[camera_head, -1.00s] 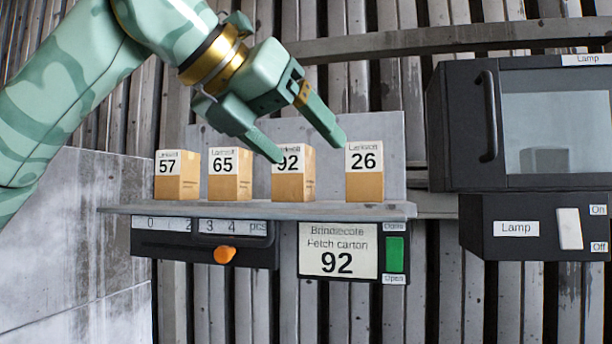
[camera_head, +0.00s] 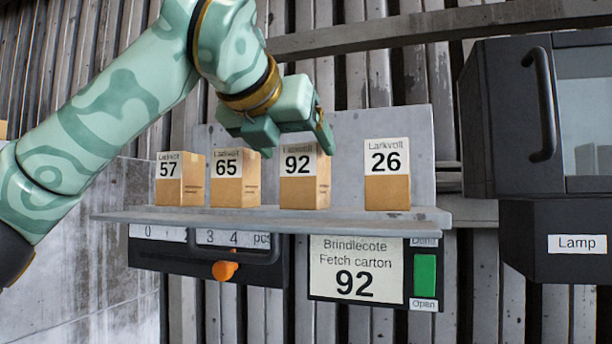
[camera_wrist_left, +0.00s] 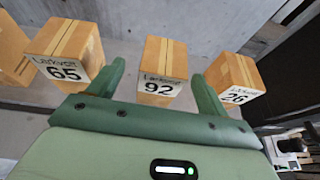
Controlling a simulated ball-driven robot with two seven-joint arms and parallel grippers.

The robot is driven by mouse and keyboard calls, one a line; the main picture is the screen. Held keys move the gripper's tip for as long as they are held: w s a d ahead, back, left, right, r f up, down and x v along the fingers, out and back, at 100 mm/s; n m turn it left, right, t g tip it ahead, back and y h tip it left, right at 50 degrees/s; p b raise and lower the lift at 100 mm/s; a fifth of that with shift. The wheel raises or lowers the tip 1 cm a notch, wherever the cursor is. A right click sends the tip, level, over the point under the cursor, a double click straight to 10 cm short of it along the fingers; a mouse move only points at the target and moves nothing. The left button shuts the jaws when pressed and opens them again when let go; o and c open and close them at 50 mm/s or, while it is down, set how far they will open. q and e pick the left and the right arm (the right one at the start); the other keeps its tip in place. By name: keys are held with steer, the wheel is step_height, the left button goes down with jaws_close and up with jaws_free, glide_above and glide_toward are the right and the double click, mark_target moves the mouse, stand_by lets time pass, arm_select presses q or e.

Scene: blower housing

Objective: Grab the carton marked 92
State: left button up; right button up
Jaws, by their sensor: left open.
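The carton marked 92 (camera_head: 304,180) stands upright on the grey shelf (camera_head: 270,217), third from the left in the row. It is a tan box with a white label. My left gripper (camera_head: 298,150) is open just above and in front of it, overlapping the top of its label in the head view. In the left wrist view the carton (camera_wrist_left: 163,68) appears between the two spread fingers of the left gripper (camera_wrist_left: 160,84), with a gap on both sides. I cannot tell whether the fingertips are level with it. My right gripper is not in view.
Cartons marked 57 (camera_head: 180,180), 65 (camera_head: 235,180) and 26 (camera_head: 387,178) share the shelf. Carton 65 is close to the left finger in the wrist view. A sign (camera_head: 356,270) and a slider with an orange knob (camera_head: 225,270) sit below. A dark cabinet (camera_head: 530,120) stands right.

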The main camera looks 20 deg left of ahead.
mark_target(306, 162)
arm_select(q)
steer(key=x, duration=0.5)
steer(key=shift+d+f+p, duration=0.15)
steer(key=shift+f+p, duration=0.05)
steer(key=shift+p, duration=0.2)
steer(key=shift+s, duration=0.2)
steer(key=shift+c, duration=0.9)
steer(key=c, duration=1)
steer(key=shift+w, duration=0.1)
steer(key=shift+r, duration=0.2)
